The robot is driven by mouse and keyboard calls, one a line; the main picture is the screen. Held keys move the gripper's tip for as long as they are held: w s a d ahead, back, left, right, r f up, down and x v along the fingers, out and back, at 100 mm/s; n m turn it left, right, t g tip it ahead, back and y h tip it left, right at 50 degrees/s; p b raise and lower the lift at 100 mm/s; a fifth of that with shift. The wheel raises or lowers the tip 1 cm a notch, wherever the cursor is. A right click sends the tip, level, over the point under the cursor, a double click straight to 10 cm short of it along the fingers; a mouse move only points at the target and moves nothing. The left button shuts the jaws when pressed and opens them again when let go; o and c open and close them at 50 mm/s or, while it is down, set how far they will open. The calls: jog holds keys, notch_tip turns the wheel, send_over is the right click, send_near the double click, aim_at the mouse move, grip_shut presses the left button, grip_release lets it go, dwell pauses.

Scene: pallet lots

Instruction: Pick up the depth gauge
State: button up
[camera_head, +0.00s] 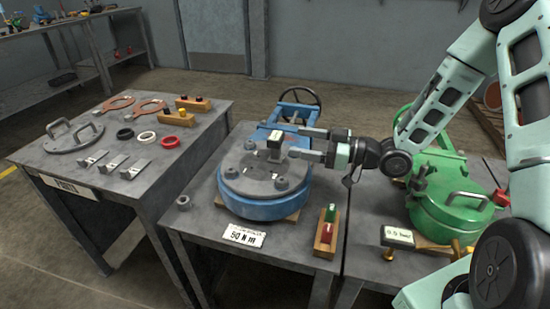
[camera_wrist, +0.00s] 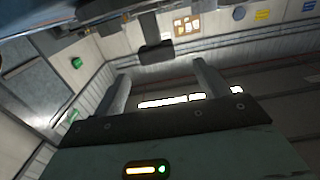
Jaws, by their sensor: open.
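A small dark block with a pale top, which looks like the depth gauge (camera_head: 274,141), stands on the grey bolted lid of the blue round vessel. My gripper (camera_head: 294,142) comes in from the right, level, with its two fingers apart and pointing at the block. The fingertips are close to the block's right side. I cannot tell whether they overlap it. In the wrist view a dark block (camera_wrist: 157,53) shows beyond and between the open fingers (camera_wrist: 160,70), probably the same gauge. Nothing is held.
The blue vessel (camera_head: 258,206) has studs around its lid and a handwheel behind. A green vessel (camera_head: 450,215) stands at right beneath my arm. A wooden block with red and green pieces (camera_head: 326,235) is in front. The left table (camera_head: 75,165) holds rings, plates and a handled cover.

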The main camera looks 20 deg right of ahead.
aim_at(282, 140)
jog(key=shift+f, duration=0.6)
jog(key=shift+w+a, duration=0.15)
jog(key=shift+a, duration=0.05)
jog(key=shift+r+b+x, duration=0.15)
jog(key=shift+b+x, duration=0.15)
jog(key=shift+x, duration=1.45)
jog(key=shift+r+b+x, duration=0.2)
jog(key=shift+b+x, duration=0.05)
jog(key=shift+x, duration=1.5)
jog(key=shift+w+d, duration=0.1)
jog(key=shift+w, duration=0.05)
